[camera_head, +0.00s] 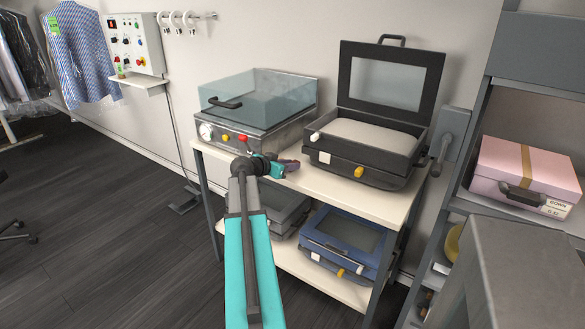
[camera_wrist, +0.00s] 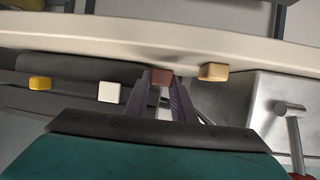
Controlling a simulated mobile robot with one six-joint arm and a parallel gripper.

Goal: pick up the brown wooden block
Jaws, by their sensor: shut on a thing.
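The brown wooden block (camera_wrist: 161,76) is small and sits between the fingertips of my gripper (camera_wrist: 160,92) in the wrist view. The two dark purple fingers are shut on it. In the head view my gripper (camera_head: 289,167) is at the cream top of the bench (camera_head: 345,198), between the glass-lidded machine and the black case. The block is too small there to make out clearly. I cannot tell whether it touches the bench top or is clear of it.
A light tan block (camera_wrist: 213,72) is just right of the brown one in the wrist view. The glass-lidded machine (camera_head: 262,105) stands left of my gripper and the open black case (camera_head: 365,145) right. A blue case (camera_head: 345,243) is on the lower shelf.

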